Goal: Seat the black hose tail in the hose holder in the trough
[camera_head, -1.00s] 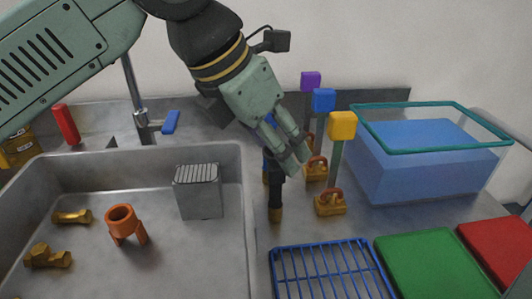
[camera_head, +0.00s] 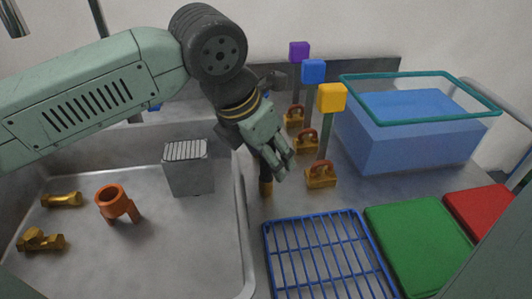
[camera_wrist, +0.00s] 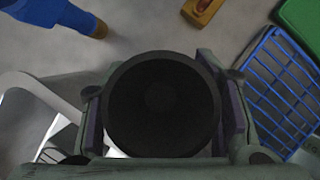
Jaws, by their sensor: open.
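The black hose tail (camera_head: 264,170) stands upright on the counter, right of the trough (camera_head: 150,258), with a brass-coloured foot (camera_head: 266,188). My gripper (camera_head: 279,166) is open around its upper part and hides much of it in the head view. In the wrist view its round dark end (camera_wrist: 160,103) fills the space between my two fingers; whether they touch it I cannot tell. An orange ring on legs (camera_head: 112,201), apparently the hose holder, stands in the trough with an empty-looking top.
A grey ribbed block (camera_head: 188,170) and brass fittings (camera_head: 62,199) are in the trough. Padlocks with tags (camera_head: 320,174), a blue rack (camera_head: 325,250) and a blue bin (camera_head: 410,135) are to the right. A blue brass-ended piece (camera_wrist: 75,14) is near my gripper.

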